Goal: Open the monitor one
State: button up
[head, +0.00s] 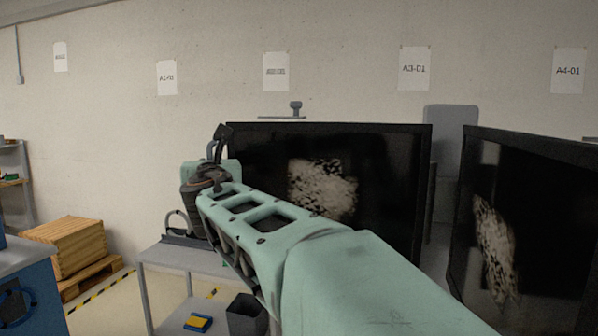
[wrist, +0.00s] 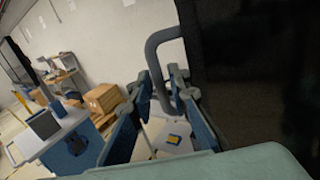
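A large black monitor-like panel (head: 385,180) with a blotchy pale patch stands in the middle of the head view. It also fills the right side of the wrist view (wrist: 250,75). A second such panel (head: 535,225) stands at the right; I cannot tell which is monitor one. A grey bent handle (wrist: 152,55) sticks out from the panel's left edge in the wrist view. My gripper (wrist: 162,80), with blue fingers, is open with the handle's bar between its fingertips. In the head view my gripper (head: 218,145) is at the panel's upper left edge, and the handle is hidden there.
A grey table (head: 165,258) stands below my gripper, with a yellow and blue item (head: 198,322) and a dark bin (head: 245,315) low down. A wooden crate (head: 70,245) and a blue cabinet (head: 30,285) are at the left. Floor shows between them.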

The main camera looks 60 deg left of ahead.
jog(key=v, duration=0.9)
jog(key=shift+d, duration=0.4)
